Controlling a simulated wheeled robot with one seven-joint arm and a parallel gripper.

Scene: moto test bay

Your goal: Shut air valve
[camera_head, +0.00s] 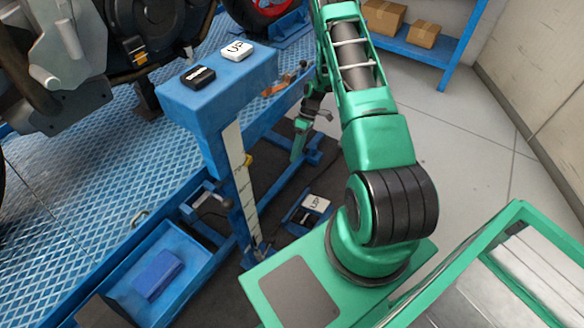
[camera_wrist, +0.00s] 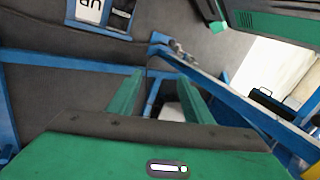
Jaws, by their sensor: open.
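My gripper (camera_head: 308,135) hangs low beside the blue lift stand, with its jaws apart and nothing seen between them. In the wrist view its two green fingers (camera_wrist: 162,80) point toward a blue bar. A small grey metal fitting (camera_wrist: 180,52) sits near that bar, ahead and right of the fingertips, apart from them. I cannot tell for sure whether it is the air valve. In the head view an orange-brown lever-like part (camera_head: 283,84) shows at the stand, left of my arm. A dark-handled crank or lever (camera_head: 208,203) is at the lower left of the stand.
A pedal box (camera_head: 310,212) lies on the floor. A blue tray (camera_head: 190,262) is at lower left, a motorcycle at upper left. Floor is clear to the right, before a shelf (camera_head: 440,58).

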